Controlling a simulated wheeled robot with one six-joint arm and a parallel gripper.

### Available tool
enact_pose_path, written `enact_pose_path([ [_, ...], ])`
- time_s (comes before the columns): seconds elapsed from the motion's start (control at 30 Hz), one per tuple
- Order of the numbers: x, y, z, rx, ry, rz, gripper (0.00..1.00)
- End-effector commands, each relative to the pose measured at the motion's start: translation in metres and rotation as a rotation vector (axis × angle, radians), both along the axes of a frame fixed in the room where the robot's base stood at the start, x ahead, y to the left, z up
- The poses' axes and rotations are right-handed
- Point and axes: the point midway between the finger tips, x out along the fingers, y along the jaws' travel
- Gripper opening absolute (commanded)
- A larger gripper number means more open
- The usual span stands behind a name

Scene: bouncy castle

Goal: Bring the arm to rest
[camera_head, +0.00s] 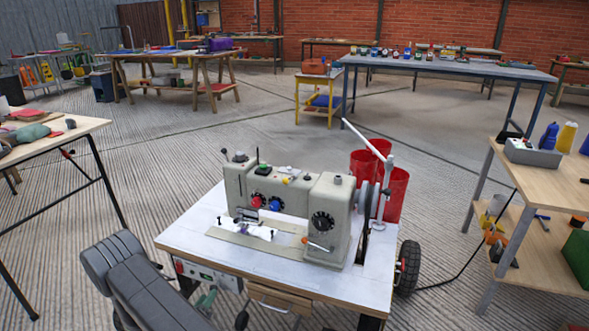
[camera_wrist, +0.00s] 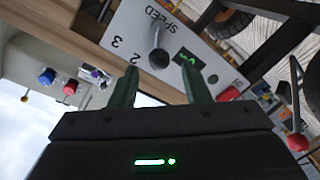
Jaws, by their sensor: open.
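My gripper (camera_wrist: 160,88) shows in the wrist view with its two green fingers apart and nothing held between them. A light grey speed panel (camera_wrist: 128,38) lies beyond the fingertips, with a metal lever (camera_wrist: 158,48) in line with the gap. I cannot tell whether a finger touches the panel. In the head view the panel (camera_head: 200,273) is under the left front edge of the white sewing table (camera_head: 190,230). A small green shape below it looks like the gripper fingers, partly hidden.
A beige sewing machine (camera_head: 330,205) stands on the table. A dark grey padded form (camera_head: 150,285) fills the lower left; I cannot tell whether it is a seat. Workbenches flank both sides (camera_head: 535,165). Red bins (camera_head: 397,190) stand behind the table. Open floor (camera_head: 265,130) lies beyond.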

Motion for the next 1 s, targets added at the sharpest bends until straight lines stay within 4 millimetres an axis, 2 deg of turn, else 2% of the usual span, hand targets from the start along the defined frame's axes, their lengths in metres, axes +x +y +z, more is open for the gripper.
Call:
enact_pose_path([
  [0.03,0.010,-0.003,-0.002,0.002,-0.002,-0.005,0.43],
  [0.2,0.035,-0.009,-0.003,0.002,-0.001,-0.002,0.43],
  [0.4,0.049,-0.012,-0.003,0.002,-0.002,0.000,0.43],
  [0.8,0.049,-0.011,-0.003,0.005,-0.003,0.001,0.43],
  [1.0,0.032,-0.007,-0.001,-0.002,0.001,0.002,0.43],
])
